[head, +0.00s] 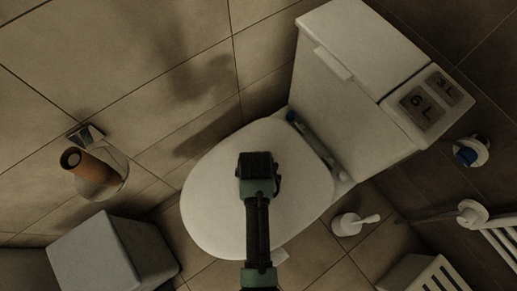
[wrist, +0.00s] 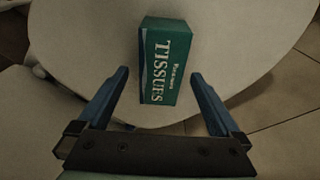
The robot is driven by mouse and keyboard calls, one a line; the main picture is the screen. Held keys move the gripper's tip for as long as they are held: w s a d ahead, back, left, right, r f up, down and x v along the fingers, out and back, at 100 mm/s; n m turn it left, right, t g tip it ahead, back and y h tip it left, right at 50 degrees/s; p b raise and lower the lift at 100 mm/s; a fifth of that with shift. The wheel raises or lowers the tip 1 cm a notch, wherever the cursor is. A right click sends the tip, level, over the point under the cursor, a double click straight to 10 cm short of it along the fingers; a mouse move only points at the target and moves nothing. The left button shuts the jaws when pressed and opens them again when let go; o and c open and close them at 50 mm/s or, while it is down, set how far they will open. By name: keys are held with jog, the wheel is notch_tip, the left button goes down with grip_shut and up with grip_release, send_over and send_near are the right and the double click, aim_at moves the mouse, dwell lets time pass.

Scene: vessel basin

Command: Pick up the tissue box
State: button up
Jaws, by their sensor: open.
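The tissue box (wrist: 167,55) is green with white "TISSUES" lettering and lies on the white toilet lid (wrist: 235,30) in the wrist view. My gripper (wrist: 159,72) is open, with one blue finger on each side of the box's near part in the picture. I see gaps between both fingers and the box; whether the fingers are level with it or above it, I cannot tell. In the head view my gripper end (head: 258,168) is over the toilet lid (head: 215,190), and I cannot make out the box there.
The white cistern (head: 345,95) stands at the upper right. A toilet roll holder with a brown roll (head: 95,167) is on the wall at left, above a grey bin (head: 95,255). A toilet brush (head: 350,223) and a white slatted thing (head: 432,275) are at lower right.

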jog(key=f, duration=0.3)
jog(key=shift+w+b, duration=0.3)
jog(key=shift+b, duration=0.1)
jog(key=shift+r, duration=0.15)
jog(key=c, duration=1.4)
